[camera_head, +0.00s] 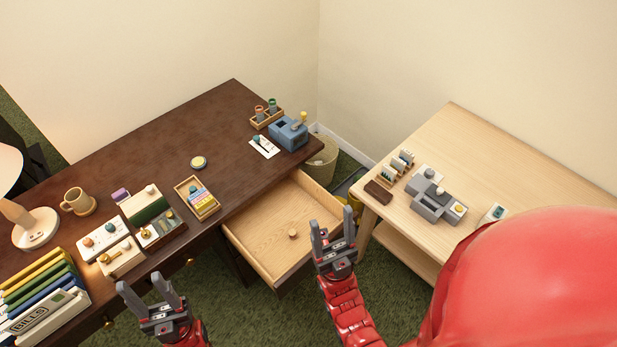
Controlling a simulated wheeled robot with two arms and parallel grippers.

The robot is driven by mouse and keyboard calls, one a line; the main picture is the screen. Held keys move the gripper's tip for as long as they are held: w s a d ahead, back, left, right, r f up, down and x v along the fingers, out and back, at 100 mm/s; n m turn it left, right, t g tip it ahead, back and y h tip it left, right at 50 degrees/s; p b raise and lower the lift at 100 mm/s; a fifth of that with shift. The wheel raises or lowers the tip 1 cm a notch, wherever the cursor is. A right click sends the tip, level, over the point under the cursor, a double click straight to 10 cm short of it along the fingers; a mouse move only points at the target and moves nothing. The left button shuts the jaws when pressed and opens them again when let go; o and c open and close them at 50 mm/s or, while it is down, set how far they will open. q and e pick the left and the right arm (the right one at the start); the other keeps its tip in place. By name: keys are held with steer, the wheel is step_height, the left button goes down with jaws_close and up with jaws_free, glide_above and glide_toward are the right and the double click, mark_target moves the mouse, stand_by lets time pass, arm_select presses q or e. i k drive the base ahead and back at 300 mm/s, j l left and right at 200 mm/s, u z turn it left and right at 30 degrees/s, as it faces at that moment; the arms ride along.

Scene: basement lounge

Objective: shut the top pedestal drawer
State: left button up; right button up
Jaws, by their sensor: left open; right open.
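The top pedestal drawer (262,226) is pulled out from the dark desk (180,135) and stands open. Its inside is pale wood, and a small round wooden piece (292,233) shows in it near the front right. My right gripper (328,228) is open and empty, at the right front corner of the drawer in this view; I cannot tell whether it touches. My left gripper (148,285) is open and empty, in front of the desk's near edge, well left of the drawer. The outer face of the drawer front and any handle are mostly hidden.
The desk top holds a lamp (35,226), binders (45,300), a mug (78,201), small boxes, a card tray (197,198) and a blue device (288,133). A light wood table (530,160) stands right of the drawer. A bin (322,160) stands behind it.

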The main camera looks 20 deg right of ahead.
mark_target(260, 230)
steer(key=k+j+z, duration=0.15)
steer(key=z, duration=0.25)
steer(key=k+z, duration=0.15)
steer(key=z, duration=0.2)
